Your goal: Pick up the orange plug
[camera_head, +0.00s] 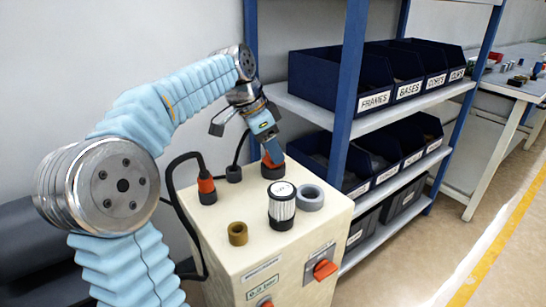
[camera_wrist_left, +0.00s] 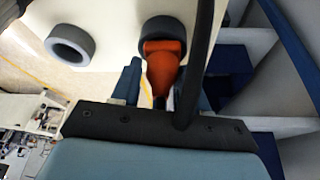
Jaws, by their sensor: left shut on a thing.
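An orange plug (camera_head: 273,158) stands at a dark round socket (camera_head: 273,172) at the back of the cream box; I cannot tell whether it is seated. My left gripper (camera_head: 269,145) comes down from above and is shut on this plug. In the left wrist view the plug (camera_wrist_left: 163,66) lies between the two blue fingers, with its end at the dark ring (camera_wrist_left: 160,30). The finger contact is partly hidden. A second orange plug (camera_head: 206,186) with a black cable stands upright at the left of the box top. My right gripper is not in view.
The cream box (camera_head: 255,252) also carries a black-and-white cylinder (camera_head: 282,208), a grey ring (camera_head: 310,198), and a brass ring (camera_head: 238,234). A black cable (camera_wrist_left: 198,60) crosses in front of the left gripper. A blue shelf post (camera_head: 347,95) and bins stand close on the right.

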